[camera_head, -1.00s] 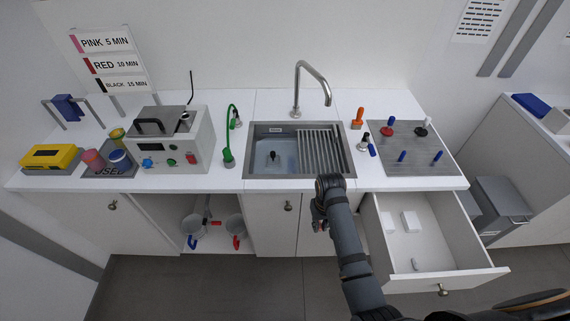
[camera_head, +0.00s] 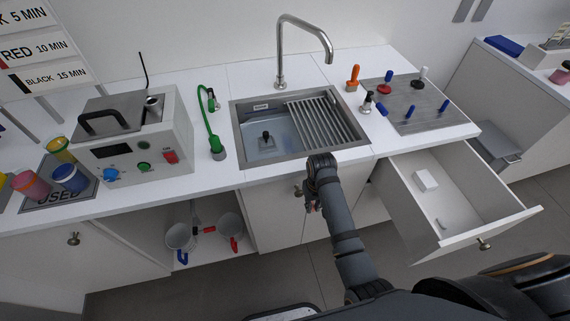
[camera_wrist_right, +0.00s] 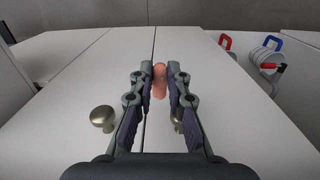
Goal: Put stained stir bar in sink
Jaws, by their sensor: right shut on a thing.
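My right gripper (camera_head: 311,203) hangs in front of the cabinet below the sink's front edge, with its fingers pointing down. In the right wrist view, its fingers (camera_wrist_right: 159,82) are closed on a small pinkish-red bar (camera_wrist_right: 159,74), which looks like the stained stir bar. The sink (camera_head: 236,135) is set into the counter above and behind the gripper. It has an open basin on the left with a dark drain piece (camera_head: 266,140) and a slatted rack (camera_head: 318,122) on the right. My left gripper is out of view.
An open drawer (camera_head: 455,240) juts out right of my arm. A curved faucet (camera_head: 281,65) rises behind the sink. A green hose (camera_head: 212,135) and a heater box (camera_head: 140,150) stand left. Jugs (camera_head: 230,228) sit on the open shelf below.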

